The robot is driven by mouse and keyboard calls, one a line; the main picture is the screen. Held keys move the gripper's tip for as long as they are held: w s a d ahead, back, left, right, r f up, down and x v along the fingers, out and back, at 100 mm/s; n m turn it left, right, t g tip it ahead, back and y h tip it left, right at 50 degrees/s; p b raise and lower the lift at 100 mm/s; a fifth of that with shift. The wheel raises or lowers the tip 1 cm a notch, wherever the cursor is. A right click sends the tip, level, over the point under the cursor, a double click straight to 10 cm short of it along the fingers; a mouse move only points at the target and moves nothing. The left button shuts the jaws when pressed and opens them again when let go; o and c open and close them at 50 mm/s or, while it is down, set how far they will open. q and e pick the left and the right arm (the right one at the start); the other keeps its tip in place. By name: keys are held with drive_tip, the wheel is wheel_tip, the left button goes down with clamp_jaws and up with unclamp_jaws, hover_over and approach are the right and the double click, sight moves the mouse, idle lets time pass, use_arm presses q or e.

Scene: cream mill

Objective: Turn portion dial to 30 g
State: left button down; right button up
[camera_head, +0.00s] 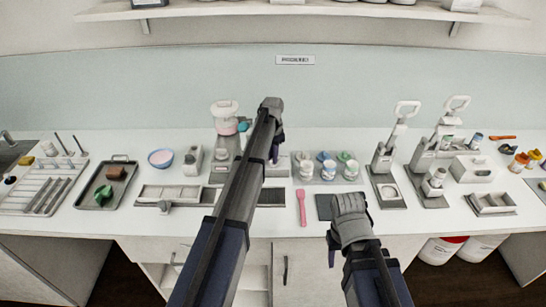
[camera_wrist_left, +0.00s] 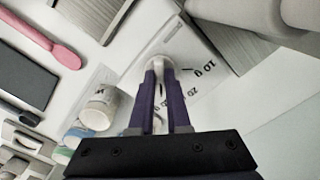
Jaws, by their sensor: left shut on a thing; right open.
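The portion dial (camera_wrist_left: 165,50) is a pale round knob on a white panel in the left wrist view. The printed mark 10 g (camera_wrist_left: 207,70) and a partly visible 20 (camera_wrist_left: 185,95) are beside it. I cannot read a 30 g mark or tell the dial's setting. My left gripper (camera_wrist_left: 158,85) is shut on the dial, its purple fingers on either side. In the head view the left gripper (camera_head: 276,150) is beside the mill (camera_head: 224,122), and its arm hides the dial. My right gripper (camera_head: 333,252) is open and empty near the counter's front edge.
A pink spatula (camera_head: 301,207) lies between my arms. Lidded cups (camera_head: 326,168) stand right of the left gripper. A lever press (camera_head: 385,160) is further right. A tray (camera_head: 107,186) and a blue bowl (camera_head: 160,158) are on the left.

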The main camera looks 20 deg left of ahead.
use_arm(q)
drive_tip(key=shift+m, duration=0.4)
drive_tip(key=c, duration=0.9)
unclamp_jaws()
